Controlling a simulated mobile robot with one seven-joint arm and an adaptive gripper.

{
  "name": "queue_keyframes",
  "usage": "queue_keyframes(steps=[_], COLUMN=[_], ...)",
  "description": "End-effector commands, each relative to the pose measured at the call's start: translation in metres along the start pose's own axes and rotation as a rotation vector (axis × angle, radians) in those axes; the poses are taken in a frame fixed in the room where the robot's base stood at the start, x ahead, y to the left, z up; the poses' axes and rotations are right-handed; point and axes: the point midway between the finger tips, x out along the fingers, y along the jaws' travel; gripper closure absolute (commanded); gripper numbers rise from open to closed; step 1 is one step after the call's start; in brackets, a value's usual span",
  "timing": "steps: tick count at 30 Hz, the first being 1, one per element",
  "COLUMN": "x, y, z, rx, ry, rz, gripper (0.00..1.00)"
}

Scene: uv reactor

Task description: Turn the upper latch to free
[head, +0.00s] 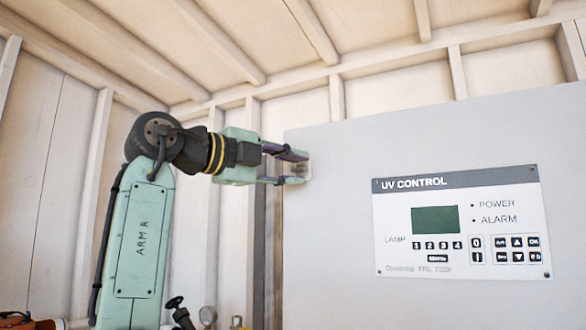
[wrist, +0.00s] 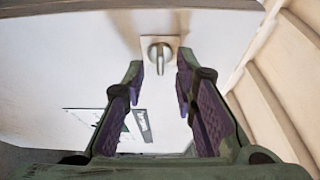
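The upper latch (wrist: 160,56) is a small metal knob with a raised grip on a square plate, fixed to the pale cabinet front. In the wrist view it lies beyond the fingertips, between them in the picture. The grip points along the line of view, roughly vertical in the picture. My gripper (wrist: 160,68) is open, with dark green fingers and purple pads on either side of the latch. I see no contact. In the head view my gripper (head: 297,167) is at the cabinet's upper left edge, where its fingers partly hide the latch plate.
The grey cabinet door (head: 335,230) carries a UV CONTROL panel (head: 461,222) with a dark screen and buttons, to the right of my gripper. White wall framing (head: 337,98) and ceiling beams are close behind and above.

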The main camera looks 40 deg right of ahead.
Motion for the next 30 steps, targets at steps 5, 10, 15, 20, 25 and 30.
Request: queue_keyframes(steps=[5, 10, 15, 20, 25, 30], x=[-0.035, -0.071, -0.098, -0.111, -0.112, -0.112], y=[-0.001, 0.000, 0.000, 0.000, 0.000, 0.000], z=[0.001, 0.001, 0.000, 0.000, 0.000, 0.000], rx=[0.002, 0.000, 0.000, 0.001, 0.001, 0.000], ry=[-0.004, -0.003, -0.002, -0.001, -0.001, -0.001], rz=[-0.002, -0.002, -0.002, -0.001, -0.001, -0.001], gripper=[0.74, 0.74, 0.74, 0.74, 0.74, 0.74])
